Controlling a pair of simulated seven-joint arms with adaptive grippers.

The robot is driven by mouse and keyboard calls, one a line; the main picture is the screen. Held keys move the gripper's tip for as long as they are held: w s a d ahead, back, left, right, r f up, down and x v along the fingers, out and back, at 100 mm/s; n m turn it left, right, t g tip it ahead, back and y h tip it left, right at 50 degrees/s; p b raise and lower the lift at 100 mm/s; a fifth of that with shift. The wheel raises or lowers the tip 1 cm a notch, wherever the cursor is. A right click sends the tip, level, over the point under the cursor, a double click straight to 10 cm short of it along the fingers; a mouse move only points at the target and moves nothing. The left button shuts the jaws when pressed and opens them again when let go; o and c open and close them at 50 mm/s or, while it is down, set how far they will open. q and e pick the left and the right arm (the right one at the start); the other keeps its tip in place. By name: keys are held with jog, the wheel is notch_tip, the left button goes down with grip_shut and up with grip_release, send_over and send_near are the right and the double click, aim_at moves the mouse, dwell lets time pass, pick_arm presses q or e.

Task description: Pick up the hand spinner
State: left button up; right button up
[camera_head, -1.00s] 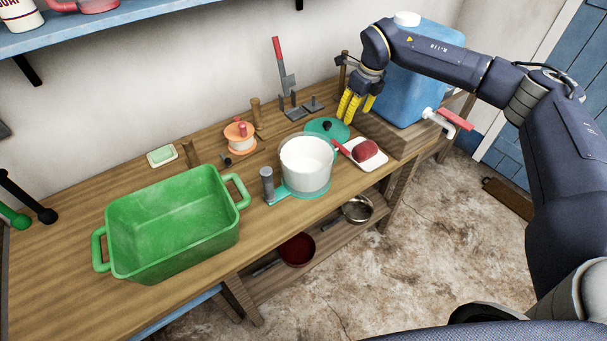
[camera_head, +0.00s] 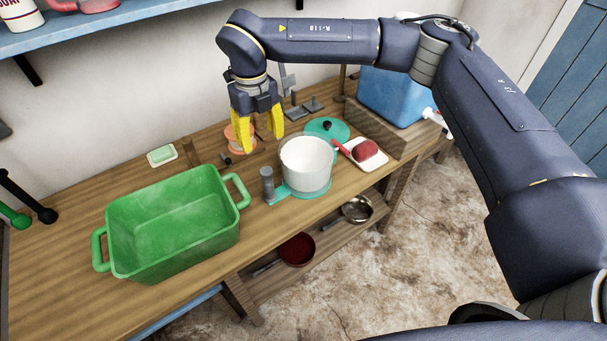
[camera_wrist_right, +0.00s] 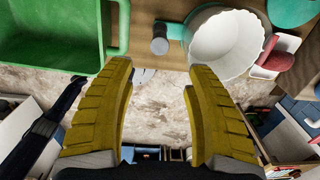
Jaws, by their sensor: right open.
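A white ribbed tub (camera_head: 305,160) on a teal base, with a grey upright grip (camera_head: 267,182) at its left, looks like the hand spinner. It stands on the wooden bench; a teal lid with a dark knob (camera_head: 328,128) lies behind it. In the right wrist view the tub (camera_wrist_right: 226,45) is at upper right and the grip (camera_wrist_right: 160,40) is beyond the fingertips. My right gripper (camera_head: 259,142) is open and empty, above the bench, behind and left of the tub, apart from it. Its yellow fingers (camera_wrist_right: 157,78) frame floor in the wrist view. My left gripper is not in view.
A green basin (camera_head: 172,255) stands left of the tub. An orange reel (camera_head: 232,138) is partly hidden behind my fingers. A white tray (camera_head: 375,163) with a red brush is at right, before a blue container (camera_head: 388,95). A soap dish (camera_head: 162,155) lies at the back.

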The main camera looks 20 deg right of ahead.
aim_at(267, 179)
notch_tip(267, 179, down, 16)
jog(key=shift+s+r, duration=0.1)
jog(key=shift+r, duration=0.05)
dwell(0.7)
grip_shut()
dwell(0.4)
